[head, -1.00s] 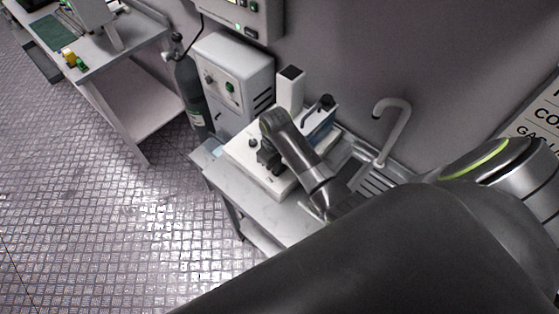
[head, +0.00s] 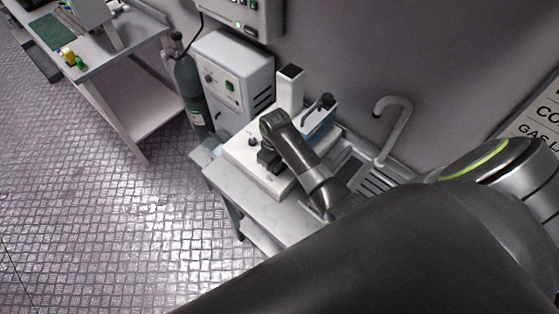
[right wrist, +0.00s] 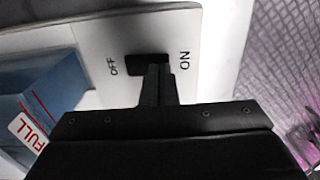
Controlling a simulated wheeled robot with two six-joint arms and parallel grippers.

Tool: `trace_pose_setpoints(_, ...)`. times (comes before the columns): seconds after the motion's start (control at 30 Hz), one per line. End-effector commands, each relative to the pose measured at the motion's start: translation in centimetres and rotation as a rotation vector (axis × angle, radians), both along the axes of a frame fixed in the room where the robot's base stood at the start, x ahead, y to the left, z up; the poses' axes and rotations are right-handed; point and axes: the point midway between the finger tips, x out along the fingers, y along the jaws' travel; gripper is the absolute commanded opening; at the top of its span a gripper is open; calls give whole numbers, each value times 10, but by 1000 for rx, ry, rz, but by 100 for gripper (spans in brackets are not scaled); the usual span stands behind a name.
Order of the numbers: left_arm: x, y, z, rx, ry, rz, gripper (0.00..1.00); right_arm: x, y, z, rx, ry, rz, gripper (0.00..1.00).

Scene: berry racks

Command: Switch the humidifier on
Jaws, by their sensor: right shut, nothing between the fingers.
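The humidifier is a white box (head: 244,157) on a small table, with a square white chimney (head: 290,90) and a blue tank (head: 322,126) at its back. In the right wrist view its white top (right wrist: 100,45) carries the words OFF and ON, with a dark switch (right wrist: 140,66) between them. My right gripper (right wrist: 158,72) is shut and empty, its fingertips at the switch and covering its ON side. I cannot tell which way the switch is tipped. The right gripper also shows over the box in the head view (head: 268,162). My left gripper is not in view.
A grey cabinet (head: 232,85) and a gas bottle (head: 190,90) stand behind and left of the table. A sink with a curved tap (head: 393,130) is to the right. A marked tank (right wrist: 45,95) is beside the switch. The floor at left is clear.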

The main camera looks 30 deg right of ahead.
Motion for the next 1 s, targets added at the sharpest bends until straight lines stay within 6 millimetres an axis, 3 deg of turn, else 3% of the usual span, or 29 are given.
trace_pose_setpoints(0.47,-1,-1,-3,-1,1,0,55,0,0,-6,0,1,0,0)
trace_pose_setpoints(0.8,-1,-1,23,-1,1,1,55,0,0,21,0,0,0,0)
trace_pose_setpoints(1.0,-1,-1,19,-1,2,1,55,0,0,33,0,-2,0,0)
